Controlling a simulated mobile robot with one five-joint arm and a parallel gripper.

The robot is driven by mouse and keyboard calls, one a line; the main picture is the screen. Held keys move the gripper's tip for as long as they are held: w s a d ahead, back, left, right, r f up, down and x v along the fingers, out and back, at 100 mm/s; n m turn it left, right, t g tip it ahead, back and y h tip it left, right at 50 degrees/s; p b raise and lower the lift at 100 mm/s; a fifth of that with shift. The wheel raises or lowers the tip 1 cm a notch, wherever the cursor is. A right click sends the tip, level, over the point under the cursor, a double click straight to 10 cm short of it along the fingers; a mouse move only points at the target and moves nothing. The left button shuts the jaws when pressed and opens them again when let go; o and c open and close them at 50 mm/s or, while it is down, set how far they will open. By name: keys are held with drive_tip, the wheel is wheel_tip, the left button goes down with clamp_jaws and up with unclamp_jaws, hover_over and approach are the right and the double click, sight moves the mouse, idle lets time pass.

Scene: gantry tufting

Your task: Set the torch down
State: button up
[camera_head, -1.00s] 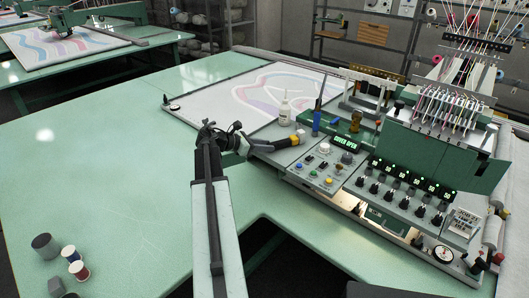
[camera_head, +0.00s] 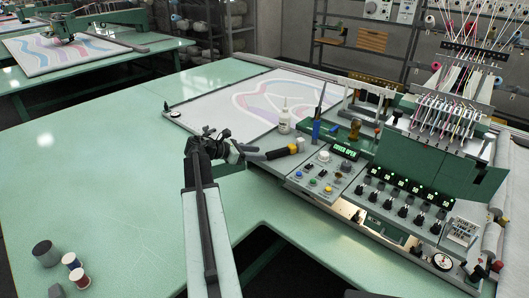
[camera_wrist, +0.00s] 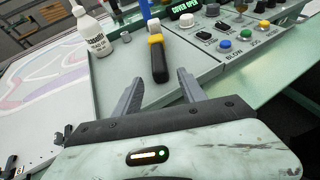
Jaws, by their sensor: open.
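The torch, with a black handle and yellow collar (camera_head: 293,149), lies on the grey machine deck beside the control panel. In the wrist view the torch (camera_wrist: 159,62) points away from me, its black end nearest. My gripper (camera_head: 256,153) is open and empty, just left of the torch in the head view. In the wrist view its two fingers (camera_wrist: 160,77) stand apart on either side of the torch's near end, with gaps to both sides.
A white bottle (camera_head: 284,116) stands behind the torch on the deck. The control panel (camera_head: 322,172) with knobs and buttons is to the right. Several spools (camera_head: 72,262) sit at the lower left. The green table (camera_head: 110,160) is largely clear on the left.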

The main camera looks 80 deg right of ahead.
drive_tip(key=p+v, duration=0.2)
drive_tip(key=v, duration=0.6)
drive_tip(key=shift+w, duration=0.15)
drive_tip(key=w+a+f+m+t+y, duration=0.1)
drive_tip(key=w+a+f+t, duration=0.25)
drive_tip(key=w+a, duration=0.65)
drive_tip(key=w+a+f+m+t+y, duration=0.15)
drive_tip(key=w+a+f, duration=0.25)
drive_tip(key=w+a, duration=0.65)
drive_tip(key=w+a+f+m+t+y, duration=0.15)
drive_tip(key=w+a+f+t, duration=0.25)
drive_tip(key=w+a, duration=0.6)
drive_tip(key=w+a+f+m+y, duration=0.1)
drive_tip(key=a+m+y, duration=0.1)
drive_tip(key=a, duration=1.5)
drive_tip(key=a+f+m+t+y, duration=0.1)
drive_tip(key=a+f+y, duration=0.1)
drive_tip(key=a, duration=1.6)
drive_tip(key=shift+w+m+t+y, duration=0.3)
drive_tip(key=shift+w+m, duration=0.05)
drive_tip(key=shift+m, duration=0.05)
